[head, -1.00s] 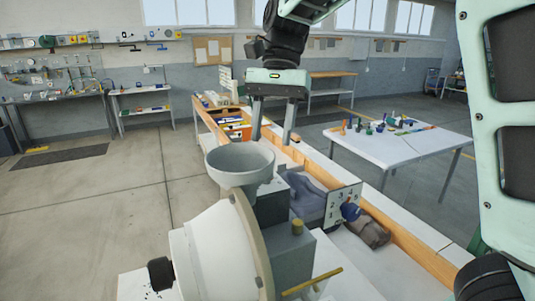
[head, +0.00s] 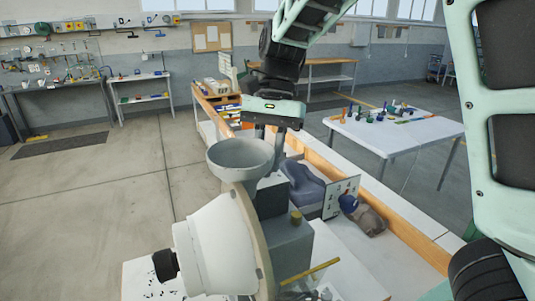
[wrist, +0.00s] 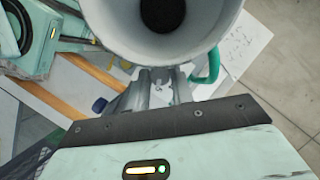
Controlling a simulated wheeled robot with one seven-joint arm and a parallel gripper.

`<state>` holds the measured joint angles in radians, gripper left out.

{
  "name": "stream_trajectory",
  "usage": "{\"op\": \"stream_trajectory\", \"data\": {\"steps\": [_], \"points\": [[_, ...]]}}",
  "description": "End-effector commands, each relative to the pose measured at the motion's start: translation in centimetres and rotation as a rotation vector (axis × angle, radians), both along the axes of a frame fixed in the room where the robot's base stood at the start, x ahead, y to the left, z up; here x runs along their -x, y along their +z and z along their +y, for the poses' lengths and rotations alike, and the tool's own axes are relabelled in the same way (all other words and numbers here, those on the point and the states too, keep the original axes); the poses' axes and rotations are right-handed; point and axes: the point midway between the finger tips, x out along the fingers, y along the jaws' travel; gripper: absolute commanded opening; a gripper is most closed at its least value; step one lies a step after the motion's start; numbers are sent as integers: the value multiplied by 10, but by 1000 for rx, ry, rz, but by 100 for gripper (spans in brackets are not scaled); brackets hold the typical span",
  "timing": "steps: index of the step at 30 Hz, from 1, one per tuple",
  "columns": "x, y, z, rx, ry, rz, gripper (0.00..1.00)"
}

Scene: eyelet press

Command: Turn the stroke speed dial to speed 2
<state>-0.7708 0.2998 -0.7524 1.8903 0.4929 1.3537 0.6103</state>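The dial is a blue round knob (head: 348,203) on the right side of a pale plate with black numerals (head: 332,199), on the press's far right side in the head view. The knob's setting is too small to read. My gripper (head: 270,145) points down just behind the grey bowl (head: 240,160), up and left of the knob and apart from it. Its two fingers are apart with nothing visible between them. In the wrist view the fingers (wrist: 160,92) show below the bowl (wrist: 215,25). A small blue spot there may be the knob; I cannot be sure.
The white cone housing (head: 218,245) with a black knob (head: 165,265) stands nearest. A grey block (head: 288,245) and yellow rod (head: 310,271) sit beside it. A brown lump (head: 370,221) lies near the dial. A wooden rail (head: 400,228) runs along the right.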

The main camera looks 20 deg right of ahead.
Motion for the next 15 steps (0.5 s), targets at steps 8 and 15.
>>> {"op": "stream_trajectory", "data": {"steps": [8, 15], "points": [[0, 0, 0, -1, 40, 0, 0], [-1, 0, 1, 0, 178, 0, 0]]}}
